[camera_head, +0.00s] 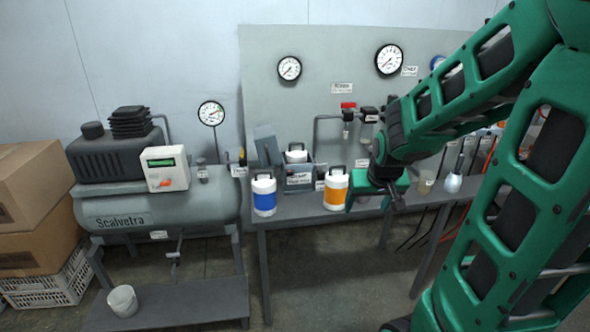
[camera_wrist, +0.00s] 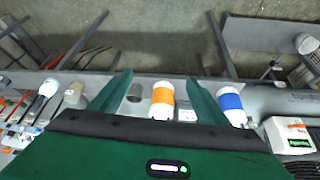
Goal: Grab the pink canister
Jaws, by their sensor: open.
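No canister that looks pink shows in either view. A white canister with an orange band and dark handle (camera_head: 336,190) stands upright on the grey bench. It also shows in the wrist view (camera_wrist: 162,98), framed between my fingers and apart from them. A similar canister with a blue band (camera_head: 264,196) stands to its left; in the wrist view (camera_wrist: 231,104) it lies beyond the right finger. Another white canister (camera_head: 296,154) sits partly hidden in a grey box. My gripper (camera_head: 374,199) is open and empty, just right of the orange-banded canister; its fingers show in the wrist view (camera_wrist: 158,78).
The grey box (camera_head: 299,185) stands behind the canisters. A beige cup (camera_head: 426,183) and a white bulb-shaped bottle (camera_head: 453,182) stand right of my gripper. A compressor tank (camera_head: 150,212) is left of the bench (camera_head: 300,209). Gauges hang on the back panel.

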